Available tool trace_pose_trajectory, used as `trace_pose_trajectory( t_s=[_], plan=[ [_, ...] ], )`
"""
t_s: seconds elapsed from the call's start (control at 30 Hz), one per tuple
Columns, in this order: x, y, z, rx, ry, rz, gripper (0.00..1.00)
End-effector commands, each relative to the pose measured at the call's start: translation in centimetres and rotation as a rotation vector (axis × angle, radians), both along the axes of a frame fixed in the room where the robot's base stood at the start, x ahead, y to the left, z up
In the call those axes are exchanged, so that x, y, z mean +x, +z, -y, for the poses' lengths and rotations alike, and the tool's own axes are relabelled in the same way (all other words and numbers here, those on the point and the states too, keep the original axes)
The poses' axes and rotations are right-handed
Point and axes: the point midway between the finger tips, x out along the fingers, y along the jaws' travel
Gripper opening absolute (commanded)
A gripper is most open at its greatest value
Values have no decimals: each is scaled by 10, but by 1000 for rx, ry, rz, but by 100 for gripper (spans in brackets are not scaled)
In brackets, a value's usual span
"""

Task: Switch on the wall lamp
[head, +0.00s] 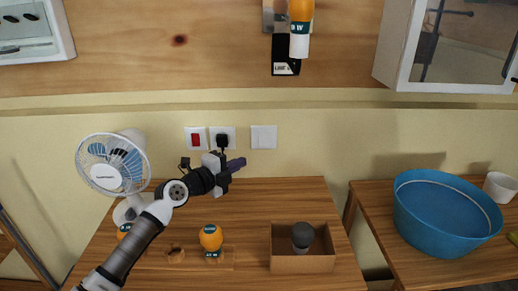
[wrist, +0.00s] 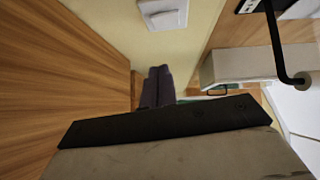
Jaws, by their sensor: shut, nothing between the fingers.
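A white wall switch plate (head: 263,137) is on the yellow wall above the table. A similar white plate shows near the top of the wrist view (wrist: 163,14), beyond my fingertips and apart from them. Left of it are a plate with a red switch (head: 196,138) and a socket with a black plug (head: 222,140). An orange and white lamp-like piece (head: 300,28) is at the upper wall, by a metal bracket and above a black label too small to read surely. My gripper (head: 236,164) is shut and empty, below the switch plate; its purple fingers show in the wrist view (wrist: 158,86).
A wooden table (head: 250,195) holds a white fan (head: 115,163), an orange piece (head: 211,238) in a wooden holder, and an open wooden box (head: 302,262) with a dark grey object. A blue basin (head: 445,215) stands on the right table. A white-framed cabinet (head: 400,45) overhangs at upper right.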

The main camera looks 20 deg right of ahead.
Motion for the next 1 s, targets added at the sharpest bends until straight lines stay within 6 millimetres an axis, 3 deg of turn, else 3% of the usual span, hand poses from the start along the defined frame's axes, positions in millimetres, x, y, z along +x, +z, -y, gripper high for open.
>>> trace_pose_trajectory(
  t_s=[0.43, 0.7, 1.0],
  plan=[
    [43, -6, 82, 0, -4, -1, 0],
    [73, -11, 88, 0, -1, -2, 0],
    [80, -13, 89, 1, -1, 0, 0]
  ],
)
